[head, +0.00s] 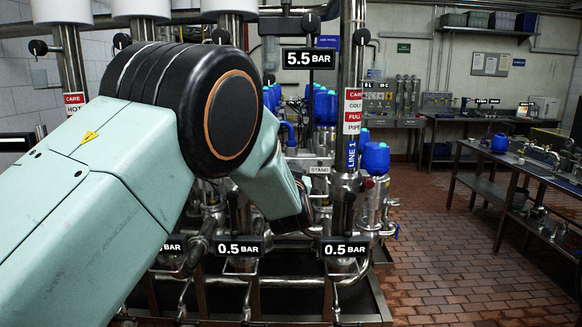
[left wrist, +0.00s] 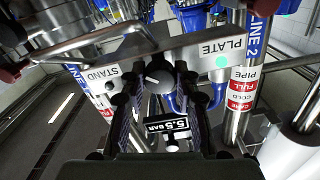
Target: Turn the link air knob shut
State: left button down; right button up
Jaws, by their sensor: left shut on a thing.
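A dark round knob (left wrist: 159,72) sits on a grey metal bar (left wrist: 195,52) in the left wrist view, between the labels STAND and PLATE. My left gripper (left wrist: 154,88) has its two dark fingers on either side of this knob and is shut on it. The gripper's body covers the bottom of that view. In the head view my left arm comes in from the left and reaches to the STAND label (head: 319,170). There the arm hides the knob and most of the gripper. My right gripper is in neither view.
Steel pipes and blue-capped valves (head: 375,158) crowd around the bar. A 5.5 BAR sign (head: 308,58) stands above, and 0.5 BAR signs (head: 345,249) hang below. A workbench (head: 522,165) stands at the right. The tiled floor (head: 450,260) between is clear.

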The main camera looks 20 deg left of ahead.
pick_arm(q)
jog(key=m+p, duration=0.1)
jog(key=m, duration=0.1)
jog(key=r+m+p, duration=0.1)
jog(key=m, duration=0.2)
jog(key=shift+m, duration=0.3)
jog(key=shift+d+m+p, duration=0.1)
jog(key=shift+m+p, duration=0.5)
jog(key=shift+m, duration=1.7)
jog(key=shift+f, duration=0.1)
